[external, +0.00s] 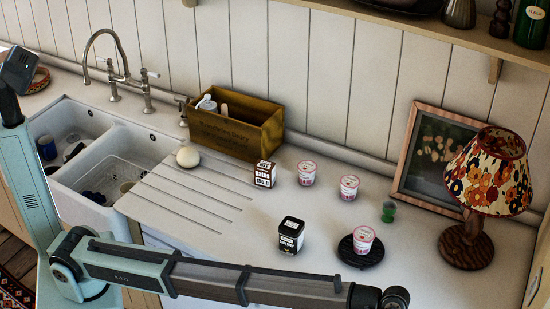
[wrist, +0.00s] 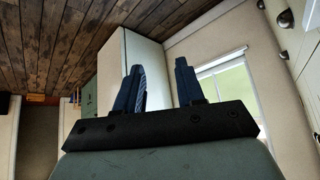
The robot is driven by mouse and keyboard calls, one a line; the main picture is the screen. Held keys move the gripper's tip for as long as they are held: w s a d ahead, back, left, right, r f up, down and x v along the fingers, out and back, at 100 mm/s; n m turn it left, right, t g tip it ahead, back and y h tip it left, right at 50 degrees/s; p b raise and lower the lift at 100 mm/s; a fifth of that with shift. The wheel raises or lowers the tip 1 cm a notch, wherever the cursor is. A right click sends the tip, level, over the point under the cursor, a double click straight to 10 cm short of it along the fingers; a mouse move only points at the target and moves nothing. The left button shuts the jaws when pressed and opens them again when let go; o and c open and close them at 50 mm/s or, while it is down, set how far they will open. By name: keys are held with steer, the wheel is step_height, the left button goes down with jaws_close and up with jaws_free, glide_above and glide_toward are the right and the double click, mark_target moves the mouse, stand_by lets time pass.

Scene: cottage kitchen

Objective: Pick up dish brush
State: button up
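I cannot make out the dish brush for certain. A wooden box (external: 232,137) stands on the counter against the back wall. A white object (external: 206,104) and a tan, handle-like piece (external: 224,109) stick up from it, and their lower parts are hidden inside. Dark items also lie in the double sink (external: 108,137), too small to name. My gripper (wrist: 158,68) shows in the wrist view with its two fingers apart and nothing between them. It points away from the counter, towards a window and a white cabinet. In the external view the fingers cannot be seen.
A round cream object (external: 188,157) sits by the box. A brown-and-white package (external: 265,174), a black tin (external: 291,234) and several pink-and-white cups stand on the counter. A lamp (external: 490,170) and picture frame (external: 436,153) are at right. A tap (external: 114,73) rises behind the sink.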

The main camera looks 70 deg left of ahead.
steer(key=w+a+r+m+t+y, duration=0.1)
steer(key=w+a+r, duration=0.35)
steer(key=a, duration=0.25)
steer(key=w+a+r+t, duration=0.1)
steer(key=w+a+r, duration=0.2)
steer(key=a+r, duration=0.3)
steer(key=w+a+r+t+y, duration=0.1)
steer(key=w+a+r+y, duration=0.15)
steer(key=a, duration=1.95)
steer(key=w+a+r+y, duration=0.1)
steer(key=a+y, duration=0.2)
steer(key=a, duration=1.8)
steer(key=n+g+y, duration=0.1)
steer(key=g+y, duration=0.4)
glide_toward(225, 105)
steer(key=x, duration=1.1)
steer(key=shift+a+f, duration=0.1)
steer(key=shift+f, duration=0.2)
